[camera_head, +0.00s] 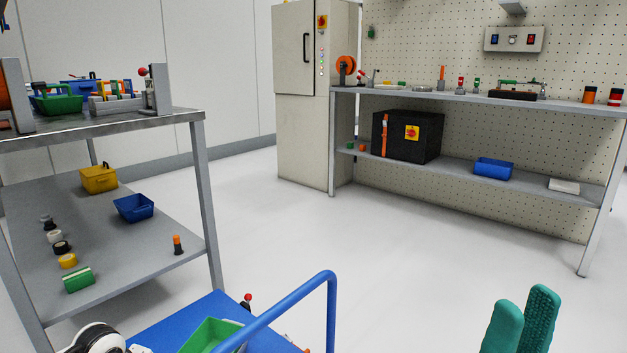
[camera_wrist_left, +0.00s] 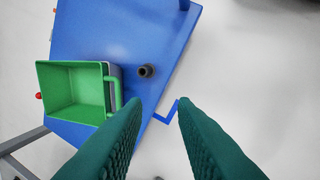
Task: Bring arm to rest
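My right gripper (camera_head: 522,322) shows at the bottom right of the head view, its two teal fingers pointing up over the bare floor. The fingers stand apart with nothing seen between them. My left gripper (camera_wrist_left: 160,101) shows in the left wrist view with its fingers spread and empty. It is above the edge of a blue cart top (camera_wrist_left: 125,25), close to a green bin (camera_wrist_left: 74,92) and a dark round peg (camera_wrist_left: 146,71). The left fingers do not show in the head view.
The cart's blue handle (camera_head: 332,310) rises at the bottom centre. A grey shelf table (camera_head: 207,205) stands at the left. A long workbench (camera_head: 460,97) and a tall cabinet (camera_head: 305,110) stand at the back. The floor (camera_head: 400,250) between is clear.

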